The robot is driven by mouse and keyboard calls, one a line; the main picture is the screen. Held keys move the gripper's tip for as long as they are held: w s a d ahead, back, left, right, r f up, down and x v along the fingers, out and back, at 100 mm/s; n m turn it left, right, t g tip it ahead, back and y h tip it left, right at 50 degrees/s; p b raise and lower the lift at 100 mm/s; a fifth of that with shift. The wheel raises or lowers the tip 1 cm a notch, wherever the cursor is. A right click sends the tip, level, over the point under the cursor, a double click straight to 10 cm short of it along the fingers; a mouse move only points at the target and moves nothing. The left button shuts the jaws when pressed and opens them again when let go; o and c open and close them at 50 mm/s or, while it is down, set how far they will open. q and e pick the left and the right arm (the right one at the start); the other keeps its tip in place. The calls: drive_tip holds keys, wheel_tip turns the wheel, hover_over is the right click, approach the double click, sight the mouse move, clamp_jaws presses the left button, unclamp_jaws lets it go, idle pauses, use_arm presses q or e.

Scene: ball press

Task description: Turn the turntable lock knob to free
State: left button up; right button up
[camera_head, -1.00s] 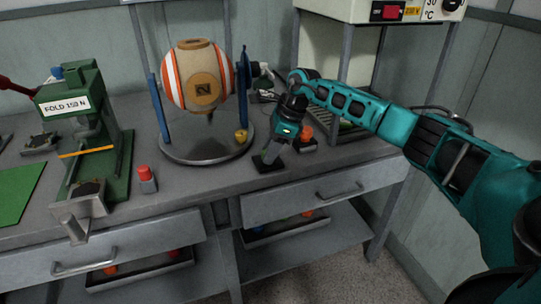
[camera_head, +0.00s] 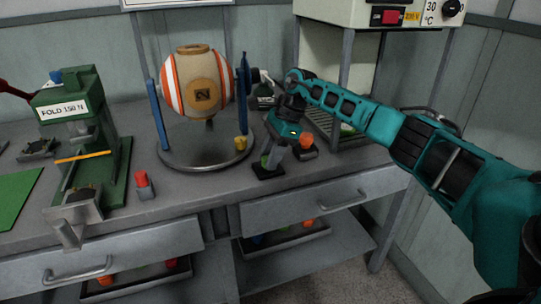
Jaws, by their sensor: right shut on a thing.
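The turntable (camera_head: 190,163) is a round grey plate bearing two blue posts and an orange-and-white striped barrel (camera_head: 174,85). A small yellow knob (camera_head: 240,143) sits at its right front rim. My right gripper (camera_head: 271,161) points down just right of the turntable, over a black square base (camera_head: 267,173) on the bench. It is shut on a small green part, largely hidden by the fingers. I cannot tell whether this part is the lock knob, or how it is turned. The gripper is apart from the yellow knob. My left gripper is not in view.
A green press (camera_head: 84,135) stands on the left of the bench, with a red-capped grey block (camera_head: 144,187) beside it. An orange knob (camera_head: 306,140) on a dark base is close right of my gripper. A cream control box (camera_head: 385,22) stands behind. The front bench edge is clear.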

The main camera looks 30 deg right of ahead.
drive_tip(key=o, duration=1)
drive_tip(key=shift+o, duration=0.2)
drive_tip(key=p+v, duration=0.1)
drive_tip(key=v, duration=1.2)
drive_tip(key=shift+p, duration=0.3)
